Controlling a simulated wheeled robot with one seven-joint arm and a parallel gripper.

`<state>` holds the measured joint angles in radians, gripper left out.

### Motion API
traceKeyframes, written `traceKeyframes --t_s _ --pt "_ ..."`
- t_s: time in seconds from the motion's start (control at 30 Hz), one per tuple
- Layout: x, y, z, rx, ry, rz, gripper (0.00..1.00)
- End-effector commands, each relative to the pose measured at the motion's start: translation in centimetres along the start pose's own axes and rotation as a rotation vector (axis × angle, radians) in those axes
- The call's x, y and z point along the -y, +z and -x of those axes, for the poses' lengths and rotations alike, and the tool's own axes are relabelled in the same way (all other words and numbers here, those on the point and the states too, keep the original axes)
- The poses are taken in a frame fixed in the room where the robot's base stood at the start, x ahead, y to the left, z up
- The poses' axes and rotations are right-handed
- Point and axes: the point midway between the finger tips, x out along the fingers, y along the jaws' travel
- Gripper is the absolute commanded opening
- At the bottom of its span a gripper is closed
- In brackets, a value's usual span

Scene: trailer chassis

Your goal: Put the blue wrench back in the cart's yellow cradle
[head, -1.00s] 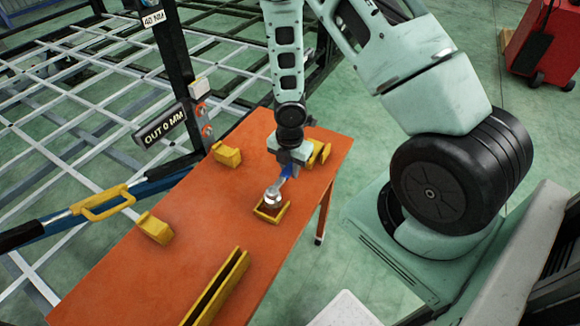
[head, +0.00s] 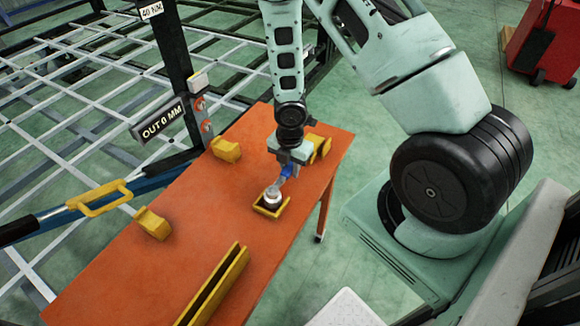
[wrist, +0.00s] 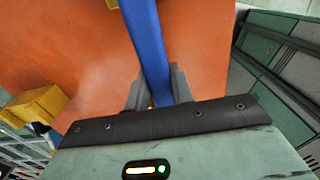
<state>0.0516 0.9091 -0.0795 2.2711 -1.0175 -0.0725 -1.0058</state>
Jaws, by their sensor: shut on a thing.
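My gripper (head: 288,160) is over the orange cart top, shut on the blue wrench (wrist: 148,40). In the wrist view its blue bar runs between the two fingers and out of the top of the picture. In the head view a short blue part (head: 288,171) shows below the fingers. It slants down to a shiny silver piece (head: 272,194) at a small U-shaped yellow holder (head: 271,209); I cannot tell whether they touch. Two notched yellow blocks (head: 226,150) (head: 153,223) stand along the cart's left side. I cannot tell which yellow piece is the cradle.
The orange cart (head: 180,250) also carries a long yellow channel (head: 213,288) near its front and a yellow piece (head: 319,147) behind my gripper. A blue bar with a yellow handle (head: 100,200) and the white chassis lattice (head: 60,95) lie left. The cart's middle is mostly clear.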

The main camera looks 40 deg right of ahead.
Motion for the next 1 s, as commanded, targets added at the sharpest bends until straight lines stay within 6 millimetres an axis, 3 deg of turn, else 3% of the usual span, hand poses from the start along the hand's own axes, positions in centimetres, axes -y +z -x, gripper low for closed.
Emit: traceKeyframes --t_s 0.43,0.47,0.53,0.73,0.83,1.0 --pt "-0.04 0.01 0.02 0.000 0.001 0.000 0.00" --pt "-0.04 0.01 0.03 0.000 0.001 0.000 0.29" --pt "-0.04 0.01 0.02 0.000 0.001 0.000 0.48" --pt "-0.03 0.00 0.01 0.000 0.001 0.000 0.49" --pt "-0.01 -0.01 -0.02 0.000 0.000 0.000 0.71" --pt "-0.01 -0.01 -0.02 0.000 0.000 0.000 0.71"
